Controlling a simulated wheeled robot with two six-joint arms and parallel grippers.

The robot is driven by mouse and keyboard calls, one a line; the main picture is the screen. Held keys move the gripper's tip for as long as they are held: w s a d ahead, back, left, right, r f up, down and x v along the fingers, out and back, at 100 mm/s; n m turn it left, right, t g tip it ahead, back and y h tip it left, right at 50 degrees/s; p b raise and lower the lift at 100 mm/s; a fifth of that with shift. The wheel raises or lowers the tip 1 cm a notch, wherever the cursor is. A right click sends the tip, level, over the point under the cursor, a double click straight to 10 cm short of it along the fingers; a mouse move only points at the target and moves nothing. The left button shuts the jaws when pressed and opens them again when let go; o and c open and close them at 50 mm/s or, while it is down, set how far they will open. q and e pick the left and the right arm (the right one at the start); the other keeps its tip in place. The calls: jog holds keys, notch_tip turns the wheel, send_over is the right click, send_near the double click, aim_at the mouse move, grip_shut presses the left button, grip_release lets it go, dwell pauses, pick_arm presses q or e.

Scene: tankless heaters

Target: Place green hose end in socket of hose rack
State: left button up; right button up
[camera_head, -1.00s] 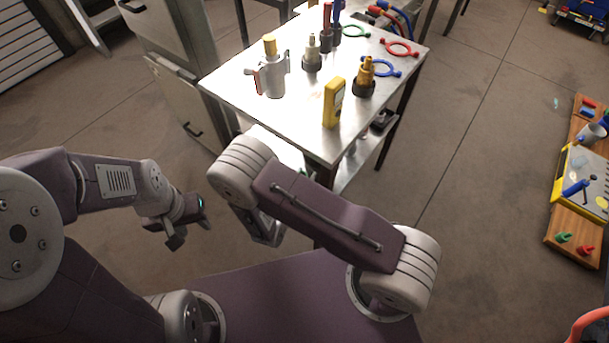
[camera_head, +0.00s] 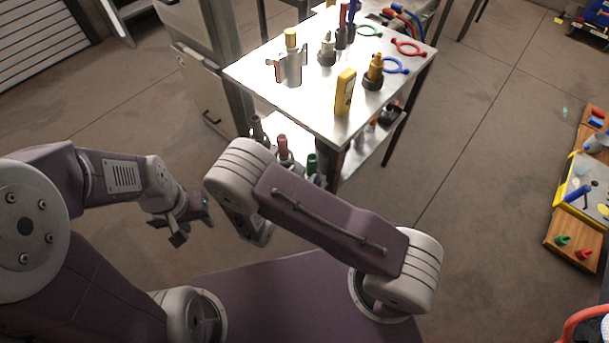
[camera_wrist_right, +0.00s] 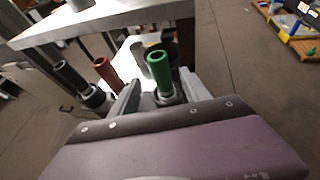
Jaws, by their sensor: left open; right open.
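A green hose end (camera_head: 312,164) stands roughly upright beside the metal table, past my right arm's elbow. A red one (camera_head: 283,146) and a black one (camera_head: 256,130) stand in line to its left. In the right wrist view the green hose end (camera_wrist_right: 159,70) appears between the fingers of my open, empty right gripper (camera_wrist_right: 160,90); I cannot tell how far ahead it is. A grey collar surrounds its base. My right gripper is mostly hidden by its arm in the head view. My left gripper (camera_head: 182,222) is open and empty over the floor. I cannot clearly make out the rack's sockets.
The metal table (camera_head: 322,105) holds a grey canister (camera_head: 289,68), a yellow meter (camera_head: 345,92), fittings and coloured rings. A grey cabinet (camera_head: 200,85) stands to its left. A wooden board with tools (camera_head: 572,240) lies at the right. The floor between is clear.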

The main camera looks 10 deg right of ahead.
jog(key=s+d+r+m+g+y, duration=0.25)
jog(key=s+d+m+g, duration=0.35)
jog(key=m, duration=0.3)
jog(key=s+d+r+m+g+y, duration=0.1)
jog(key=s+d+r+m+g, duration=0.4)
jog(key=s+m, duration=0.35)
jog(key=w+a+r+m+t+y+p, duration=0.1)
jog(key=a+r+m+y+p, duration=0.2)
jog(key=m, duration=0.8)
notch_tip(320, 180, up, 4)
jog(key=shift+f+t+y+p, duration=0.15)
jog(key=shift+t+y+p, duration=0.2)
jog(key=shift+y, duration=0.8)
jog(key=shift+w, duration=0.1)
